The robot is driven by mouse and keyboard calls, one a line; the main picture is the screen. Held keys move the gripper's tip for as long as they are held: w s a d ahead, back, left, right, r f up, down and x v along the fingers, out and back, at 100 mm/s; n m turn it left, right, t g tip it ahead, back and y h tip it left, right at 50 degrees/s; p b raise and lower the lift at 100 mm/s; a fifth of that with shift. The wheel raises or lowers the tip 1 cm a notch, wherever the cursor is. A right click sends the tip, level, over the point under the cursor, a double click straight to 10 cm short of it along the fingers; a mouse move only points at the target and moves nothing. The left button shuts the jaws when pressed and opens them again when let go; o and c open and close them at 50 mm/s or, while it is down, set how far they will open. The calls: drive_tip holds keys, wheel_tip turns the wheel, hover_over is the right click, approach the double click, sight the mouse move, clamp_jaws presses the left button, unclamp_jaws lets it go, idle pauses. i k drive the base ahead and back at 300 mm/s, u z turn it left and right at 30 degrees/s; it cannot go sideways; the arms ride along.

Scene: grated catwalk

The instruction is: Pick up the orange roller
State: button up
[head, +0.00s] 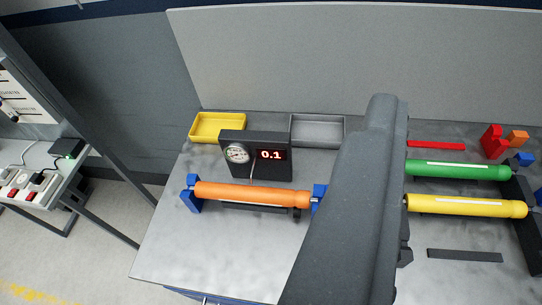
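The orange roller (252,195) lies level across two blue supports, a left one (191,194) and a right one (318,196), near the left part of the grey table (180,250). A dark part of my own arm covers the middle of the table, just right of the roller's right end. My gripper's fingers cannot be made out in this view, so I cannot tell where they are relative to the roller. The roller's length shows mostly unobstructed.
A gauge box (256,157) reading 0.1 stands behind the roller. A yellow tray (217,127) and a grey tray (317,131) sit farther back. Green (455,170) and yellow (465,206) rollers lie at right. A tall grey panel (350,55) closes the back.

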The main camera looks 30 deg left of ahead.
sight(250, 194)
drive_tip(key=k, duration=1.3)
drive_tip(key=u, duration=0.5)
drive_tip(key=i, duration=1.75)
drive_tip(key=z, duration=0.55)
